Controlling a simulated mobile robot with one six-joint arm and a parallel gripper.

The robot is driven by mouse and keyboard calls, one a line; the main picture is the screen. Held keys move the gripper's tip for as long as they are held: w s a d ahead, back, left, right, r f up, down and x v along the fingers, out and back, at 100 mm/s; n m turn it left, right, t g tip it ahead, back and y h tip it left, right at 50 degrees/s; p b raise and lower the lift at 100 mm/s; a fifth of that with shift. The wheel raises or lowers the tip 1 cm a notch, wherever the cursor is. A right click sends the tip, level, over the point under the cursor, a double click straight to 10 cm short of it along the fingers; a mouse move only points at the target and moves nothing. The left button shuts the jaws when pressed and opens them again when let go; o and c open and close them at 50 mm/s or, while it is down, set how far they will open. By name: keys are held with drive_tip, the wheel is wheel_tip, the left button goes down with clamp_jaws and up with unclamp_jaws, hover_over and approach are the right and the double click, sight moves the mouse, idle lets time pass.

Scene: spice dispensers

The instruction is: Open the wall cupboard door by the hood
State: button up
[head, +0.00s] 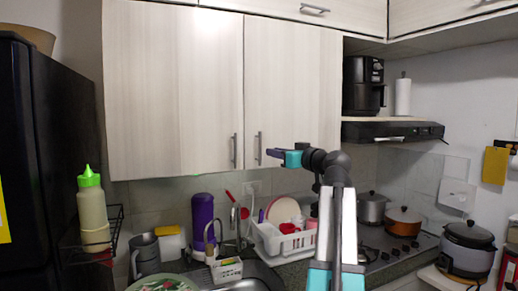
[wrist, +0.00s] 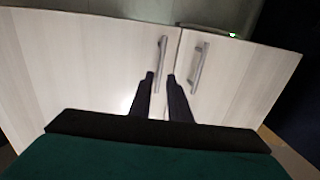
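The wall cupboard door by the hood (head: 295,100) is the right one of a pale wood pair and looks shut. Its upright metal handle (head: 259,148) is near its lower left corner. My gripper (head: 270,154) is just to the right of this handle. In the wrist view the picture is turned over, and the same handle (wrist: 162,52) lies between the two dark fingertips (wrist: 160,76). The fingers are apart, one on each side of it in the picture. I cannot tell whether they touch it. The hood (head: 390,132) is right of the door.
The left cupboard door (head: 175,90) is shut, its handle (head: 235,150) close by; that handle also shows in the wrist view (wrist: 197,68). Below are a dish rack (head: 285,243), a purple bottle (head: 202,220) and pots on the stove. A black fridge (head: 50,150) stands left.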

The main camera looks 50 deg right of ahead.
sight(260, 159)
drive_tip(key=w+p, duration=0.1)
drive_tip(key=w, duration=0.2)
drive_tip(key=w+d, duration=0.1)
drive_tip(key=w, duration=0.2)
drive_tip(key=w+p, duration=0.1)
drive_tip(key=w, duration=0.2)
drive_tip(key=shift+w+d+p, duration=0.3)
drive_tip(key=shift+d, duration=0.1)
clamp_jaws()
